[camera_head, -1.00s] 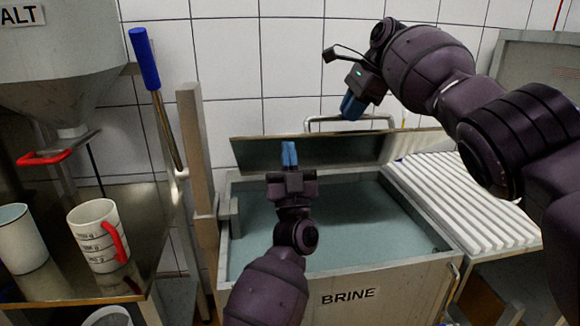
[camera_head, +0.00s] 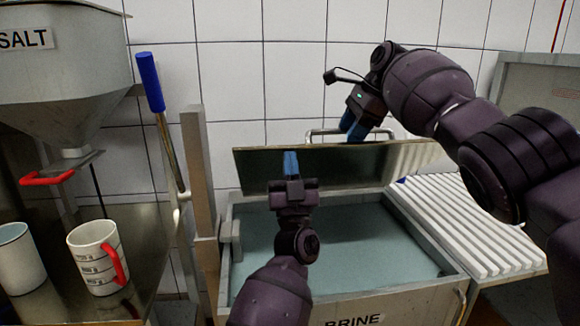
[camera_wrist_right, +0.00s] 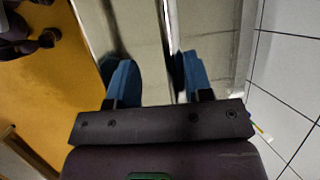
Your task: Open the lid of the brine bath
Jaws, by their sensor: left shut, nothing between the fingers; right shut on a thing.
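The brine bath (camera_head: 400,300) is a grey metal tub with greenish liquid inside, its BRINE label cut off at the bottom. Its lid (camera_head: 345,168) is raised and tilted up at the back, dark underside towards me. My right gripper (camera_head: 353,124) is shut on the lid's upper edge; in the right wrist view the lid panel (camera_wrist_right: 150,50) lies between its blue fingers (camera_wrist_right: 155,78). A metal handle bar (camera_head: 318,133) shows behind that edge. My left gripper (camera_head: 290,163) is shut and empty, in front of the lid's underside; I cannot tell whether it touches it.
Further left are a salt hopper (camera_head: 65,75) and a mug (camera_head: 98,258) on a bench. A white ribbed drain board (camera_head: 465,225) lies right. A tiled wall (camera_head: 230,80) stands behind.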

